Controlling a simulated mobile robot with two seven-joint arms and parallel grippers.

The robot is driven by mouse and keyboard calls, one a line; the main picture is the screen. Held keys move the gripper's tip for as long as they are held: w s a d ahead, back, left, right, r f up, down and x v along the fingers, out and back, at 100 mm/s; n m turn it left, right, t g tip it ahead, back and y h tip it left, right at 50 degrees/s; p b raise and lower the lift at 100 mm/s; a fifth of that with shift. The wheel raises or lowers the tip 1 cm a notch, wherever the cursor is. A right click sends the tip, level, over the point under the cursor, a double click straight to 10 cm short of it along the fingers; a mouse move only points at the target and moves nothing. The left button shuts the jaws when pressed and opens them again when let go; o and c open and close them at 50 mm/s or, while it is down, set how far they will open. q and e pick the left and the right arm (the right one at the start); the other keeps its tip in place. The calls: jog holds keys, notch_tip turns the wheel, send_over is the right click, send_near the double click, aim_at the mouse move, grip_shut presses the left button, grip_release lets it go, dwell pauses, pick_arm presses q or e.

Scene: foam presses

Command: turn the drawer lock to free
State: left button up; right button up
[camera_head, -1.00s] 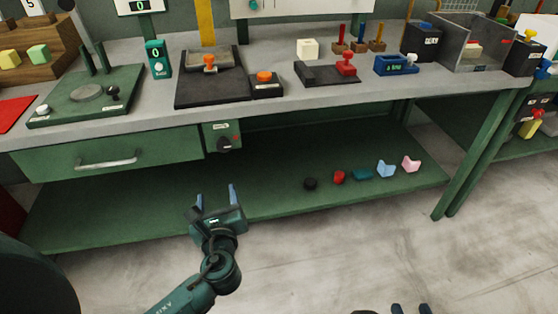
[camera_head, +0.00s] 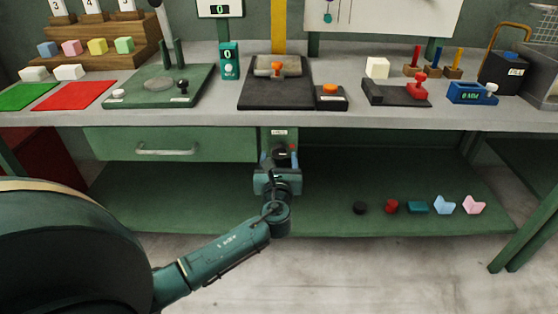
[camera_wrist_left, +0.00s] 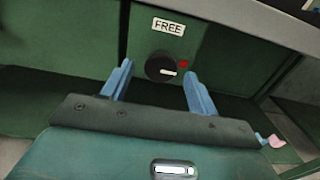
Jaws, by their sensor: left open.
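The drawer lock is a round black knob (camera_wrist_left: 160,67) on a green panel right of the drawer. In the left wrist view a white pointer mark on it points right, toward a small red mark (camera_wrist_left: 183,63). A label reading FREE (camera_wrist_left: 168,27) is above the knob. The green drawer (camera_head: 215,143) with its grey handle appears shut. My left gripper (camera_wrist_left: 158,83) is open, its blue fingers pointing at the panel on either side of the knob, apart from it in the picture. In the head view the gripper (camera_head: 279,162) partly hides the knob. My right gripper is out of view.
The grey bench top (camera_head: 220,111) overhangs the lock panel. Below, a green shelf (camera_head: 330,215) holds a black disc (camera_head: 360,208), a red piece (camera_head: 392,206) and several other small parts to the right. The shelf around my left wrist is clear.

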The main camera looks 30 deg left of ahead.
pick_arm(q)
jog(key=shift+w+a, duration=0.2)
jog(key=shift+w, duration=0.2)
jog(key=c, duration=1)
